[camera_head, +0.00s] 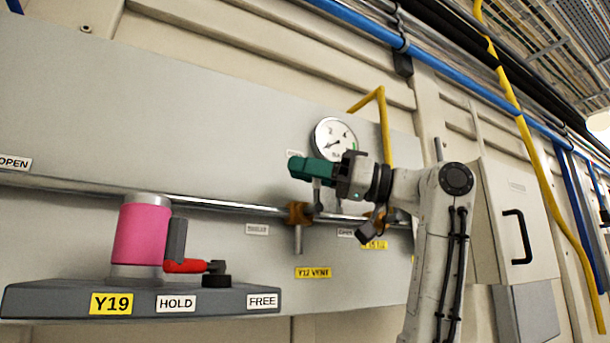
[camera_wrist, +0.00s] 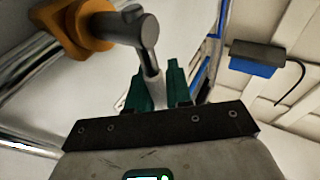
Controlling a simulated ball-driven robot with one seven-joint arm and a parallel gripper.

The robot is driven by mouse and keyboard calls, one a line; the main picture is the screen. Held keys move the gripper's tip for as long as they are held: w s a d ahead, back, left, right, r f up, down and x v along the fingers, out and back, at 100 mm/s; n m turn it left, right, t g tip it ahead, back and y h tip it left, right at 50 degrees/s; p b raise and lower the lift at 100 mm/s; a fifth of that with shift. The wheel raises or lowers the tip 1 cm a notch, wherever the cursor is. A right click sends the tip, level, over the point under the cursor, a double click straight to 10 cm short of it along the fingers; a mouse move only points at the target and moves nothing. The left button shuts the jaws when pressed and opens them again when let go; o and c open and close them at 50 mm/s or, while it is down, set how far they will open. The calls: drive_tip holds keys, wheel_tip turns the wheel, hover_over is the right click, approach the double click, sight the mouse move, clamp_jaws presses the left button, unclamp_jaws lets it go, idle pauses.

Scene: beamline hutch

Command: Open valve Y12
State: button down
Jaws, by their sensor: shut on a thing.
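The Y12 vent valve has an orange body (camera_head: 299,212) on the metal pipe, above the yellow "Y12 VENT" label (camera_head: 313,272). In the wrist view its orange body (camera_wrist: 72,28) is at the upper left. A grey spindle runs from it to a round hub, and a thin grey lever (camera_wrist: 149,62) runs from the hub into my gripper. My gripper (camera_wrist: 152,88) has green fingers and is shut on this lever. In the head view my gripper (camera_head: 308,169) is above and slightly right of the valve body, with a short grey rod below the fingers. The lever's far end is hidden between the fingers.
A pressure gauge (camera_head: 335,138) is just behind my gripper. At the lower left a grey shelf (camera_head: 60,300) marked Y19, HOLD and FREE carries a pink cylinder (camera_head: 142,233) and a red lever (camera_head: 185,266). A cabinet (camera_head: 510,200) is at right.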

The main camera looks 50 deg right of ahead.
drive_tip(key=c, duration=1.1)
unclamp_jaws()
drive_tip(key=shift+d, duration=0.1)
drive_tip(key=b+v, duration=0.3)
drive_tip(key=v, duration=0.7)
drive_tip(key=shift+s+d, duration=0.2)
drive_tip(key=shift+s, duration=0.05)
drive_tip(key=shift+f, duration=0.2)
